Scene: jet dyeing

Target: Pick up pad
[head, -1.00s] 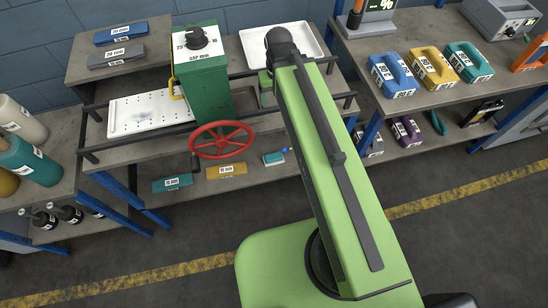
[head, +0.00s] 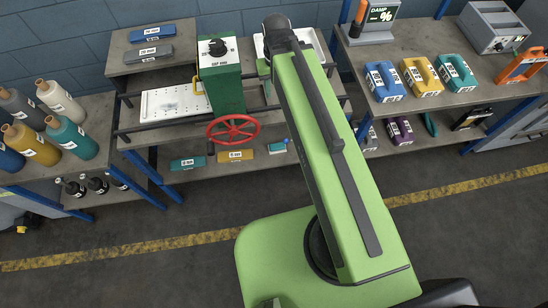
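No single object is plainly marked as the pad, so I cannot tell which one it is. Handled blocks in blue (head: 384,82), yellow (head: 421,77) and teal (head: 456,73) stand in a row on the right bench, each with a white label. A small teal-and-blue item (head: 277,147) lies on the low shelf under the green machine (head: 221,75), beside labelled teal (head: 187,163) and yellow (head: 235,156) bars. My green arm reaches away toward the machine and ends at a dark joint. My gripper is hidden beyond it, clear of the right-hand blocks in the picture.
The machine has a red handwheel (head: 233,131) and a white perforated plate (head: 173,103). Coloured cones (head: 68,136) and dark bottles stand at left. A damp meter (head: 377,18) and grey box (head: 492,28) stand at right. The floor with its yellow line (head: 440,193) is open.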

